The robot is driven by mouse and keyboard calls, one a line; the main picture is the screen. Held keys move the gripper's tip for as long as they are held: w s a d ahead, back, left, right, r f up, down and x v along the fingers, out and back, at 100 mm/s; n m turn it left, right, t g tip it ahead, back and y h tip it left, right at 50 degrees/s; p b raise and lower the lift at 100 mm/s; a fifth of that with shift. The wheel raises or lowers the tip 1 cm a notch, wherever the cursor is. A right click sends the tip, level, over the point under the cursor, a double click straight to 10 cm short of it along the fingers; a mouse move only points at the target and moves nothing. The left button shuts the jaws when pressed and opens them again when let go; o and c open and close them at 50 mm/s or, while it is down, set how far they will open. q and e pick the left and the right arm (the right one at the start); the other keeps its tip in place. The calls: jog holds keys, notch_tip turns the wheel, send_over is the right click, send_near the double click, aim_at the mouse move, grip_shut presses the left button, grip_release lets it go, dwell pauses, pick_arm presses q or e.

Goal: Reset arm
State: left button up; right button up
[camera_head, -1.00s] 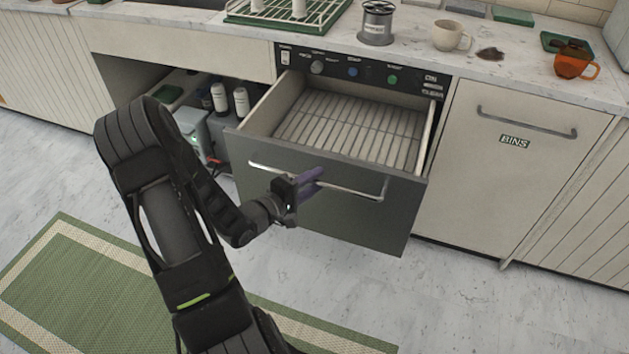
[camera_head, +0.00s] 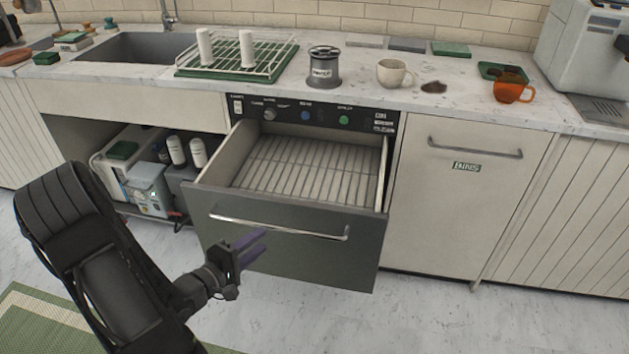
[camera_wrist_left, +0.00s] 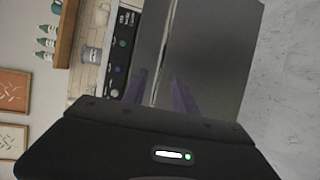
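My left gripper (camera_head: 250,249) is in front of the open drawer (camera_head: 290,246), just below its handle (camera_head: 280,228). Its two purple fingers are spread apart with nothing between them. In the left wrist view the gripper (camera_wrist_left: 162,92) also shows open, with the drawer front (camera_wrist_left: 205,62) beyond the fingertips. The fingers look clear of the handle, though the exact gap is hard to judge. The drawer is pulled out and its slatted rack (camera_head: 310,172) is empty. My right gripper is not in view.
The counter above holds a drying rack (camera_head: 240,72), a metal canister (camera_head: 324,68), a cream mug (camera_head: 393,74) and an orange cup (camera_head: 511,90). A closed bins door (camera_head: 462,200) is right of the drawer. A low cart (camera_head: 150,190) stands left. Floor in front is clear.

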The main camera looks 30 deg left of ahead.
pick_arm(q)
jog(key=s+a+f+m+g+y, duration=0.2)
jog(key=a+f+m+g+y, duration=0.15)
jog(key=f, duration=0.35)
jog(key=s+d+f+m+g+h+p, duration=0.1)
jog(key=d+f+m+g, duration=0.25)
jog(key=d+f, duration=0.3)
jog(key=s+d+f+m+g+h+p, duration=0.1)
jog(key=s+d+m+g, duration=0.1)
jog(key=d, duration=0.9)
jog(key=s+d+m+g+h+p, duration=0.2)
jog(key=s+d+m+g, duration=0.1)
jog(key=d, duration=0.8)
jog(key=s+d+f+m+g+h+p, duration=0.1)
jog(key=s+d+m+g+h+p, duration=0.1)
jog(key=d, duration=0.9)
jog(key=s+m+g, duration=0.1)
jog(key=s+m, duration=0.1)
jog(key=shift+s+f, duration=0.3)
jog(key=shift+s, duration=0.1)
jog(key=shift+h, duration=0.25)
